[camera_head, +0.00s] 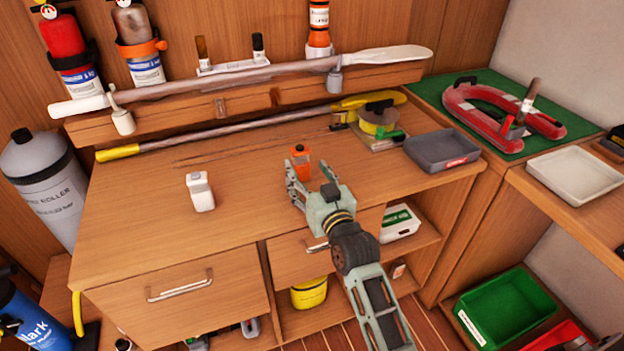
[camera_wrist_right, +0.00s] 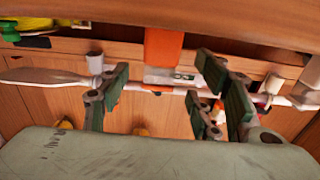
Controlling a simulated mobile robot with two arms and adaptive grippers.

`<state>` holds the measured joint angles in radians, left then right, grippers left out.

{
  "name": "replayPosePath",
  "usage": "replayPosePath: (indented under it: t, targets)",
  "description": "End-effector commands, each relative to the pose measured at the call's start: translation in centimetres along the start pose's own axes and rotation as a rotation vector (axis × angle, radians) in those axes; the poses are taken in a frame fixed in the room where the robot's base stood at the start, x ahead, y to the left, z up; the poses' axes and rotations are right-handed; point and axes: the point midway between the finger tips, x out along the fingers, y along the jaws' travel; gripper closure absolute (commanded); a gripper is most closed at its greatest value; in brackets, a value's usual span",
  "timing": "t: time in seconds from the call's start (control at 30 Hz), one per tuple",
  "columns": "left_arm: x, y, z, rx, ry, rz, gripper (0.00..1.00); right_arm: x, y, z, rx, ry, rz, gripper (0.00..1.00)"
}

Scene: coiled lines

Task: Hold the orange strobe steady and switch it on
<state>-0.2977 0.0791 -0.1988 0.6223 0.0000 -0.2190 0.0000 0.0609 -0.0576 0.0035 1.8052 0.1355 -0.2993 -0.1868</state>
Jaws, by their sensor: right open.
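The orange strobe (camera_head: 301,161) stands upright on the wooden bench, with a dark piece on top. My right gripper (camera_head: 309,172) is open, its fingers low over the bench and pointing at the strobe from the front. In the right wrist view the strobe (camera_wrist_right: 163,50) shows as an orange body with a pale marked band, in the gap between the open fingers (camera_wrist_right: 162,76). I cannot tell whether a finger touches it. The strobe's lower part is partly hidden by the gripper in the head view. My left gripper is not in view.
A small white bottle (camera_head: 200,191) stands on the bench to the left. A grey tray (camera_head: 442,149) and a yellow reel (camera_head: 379,121) stand to the right. A long pole (camera_head: 240,131) lies along the back below a shelf with a paddle (camera_head: 250,78). The front left bench is clear.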

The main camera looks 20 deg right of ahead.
Motion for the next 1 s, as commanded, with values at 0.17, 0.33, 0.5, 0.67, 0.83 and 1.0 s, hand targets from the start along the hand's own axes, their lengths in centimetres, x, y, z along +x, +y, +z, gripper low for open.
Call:
replayPosePath:
  t: [0.17,0.33,0.5,0.67,0.83,1.0]
  targets:
    - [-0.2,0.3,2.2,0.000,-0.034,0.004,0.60,2.5,0.0,-0.1,0.000,0.000,0.000,0.42]
    - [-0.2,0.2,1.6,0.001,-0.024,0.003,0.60,3.7,0.0,0.0,0.000,0.000,0.000,0.42]
    - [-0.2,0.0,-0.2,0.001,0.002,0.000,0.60,3.8,0.0,0.0,0.000,-0.001,0.000,0.42]
    - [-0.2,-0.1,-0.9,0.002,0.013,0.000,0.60,3.8,0.0,0.0,0.000,-0.001,0.000,0.46]
    - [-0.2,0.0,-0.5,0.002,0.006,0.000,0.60,3.8,0.0,0.0,0.000,-0.001,0.000,0.61]
    - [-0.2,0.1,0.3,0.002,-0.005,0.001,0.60,3.8,0.0,0.0,0.000,-0.001,0.000,0.75]
